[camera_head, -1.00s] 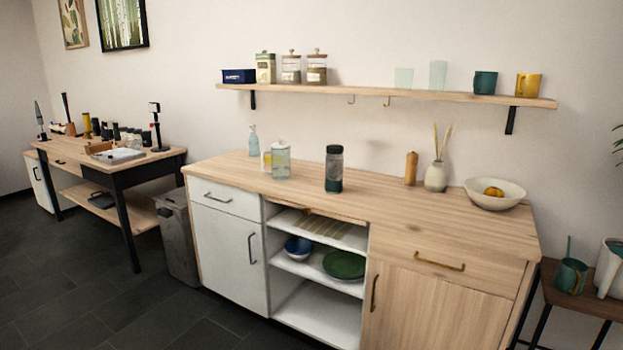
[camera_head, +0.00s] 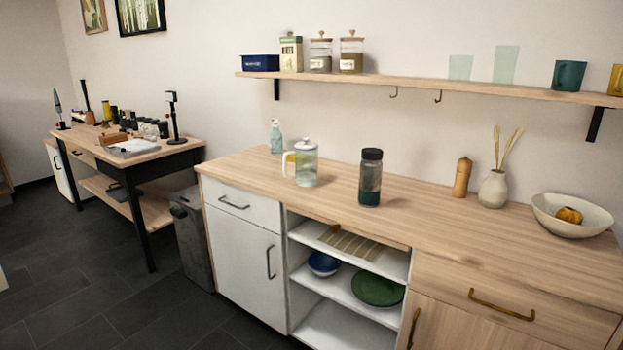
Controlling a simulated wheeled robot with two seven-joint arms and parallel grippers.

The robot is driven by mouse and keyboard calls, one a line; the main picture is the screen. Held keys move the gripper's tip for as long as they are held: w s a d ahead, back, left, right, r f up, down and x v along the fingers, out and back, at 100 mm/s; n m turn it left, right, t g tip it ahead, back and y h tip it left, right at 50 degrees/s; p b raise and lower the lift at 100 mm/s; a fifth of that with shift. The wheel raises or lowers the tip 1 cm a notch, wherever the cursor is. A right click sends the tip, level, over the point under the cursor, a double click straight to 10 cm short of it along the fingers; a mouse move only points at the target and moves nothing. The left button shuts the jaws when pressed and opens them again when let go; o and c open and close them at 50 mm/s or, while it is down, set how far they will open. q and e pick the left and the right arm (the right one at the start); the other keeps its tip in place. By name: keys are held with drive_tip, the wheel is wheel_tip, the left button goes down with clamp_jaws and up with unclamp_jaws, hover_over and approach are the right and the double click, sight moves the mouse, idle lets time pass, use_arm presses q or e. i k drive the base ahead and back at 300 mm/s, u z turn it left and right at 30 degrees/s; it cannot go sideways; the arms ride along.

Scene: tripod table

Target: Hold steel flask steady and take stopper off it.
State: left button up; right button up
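A dark grey, partly see-through bottle (camera_head: 370,176) with a black cap (camera_head: 371,154) and a dark green lower part stands upright on the wooden counter (camera_head: 430,215). The cap sits on its top. It is the most flask-like thing in view, but I cannot tell that it is steel or that it is the steel flask. Several small dark containers (camera_head: 150,128) stand on the far left desk (camera_head: 150,158), too small to identify. Neither of my grippers is in view.
A lidded glass jar (camera_head: 306,166) stands left of the bottle. A wooden mill (camera_head: 462,178), a vase (camera_head: 493,189) and a bowl (camera_head: 572,216) stand to its right. A wall shelf (camera_head: 420,88) overhangs the counter's back. A grey bin (camera_head: 192,240) stands between desk and counter.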

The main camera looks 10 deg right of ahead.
sight(370, 177)
drive_tip(key=z, duration=0.05)
drive_tip(key=i, duration=1)
drive_tip(key=z, duration=0.5)
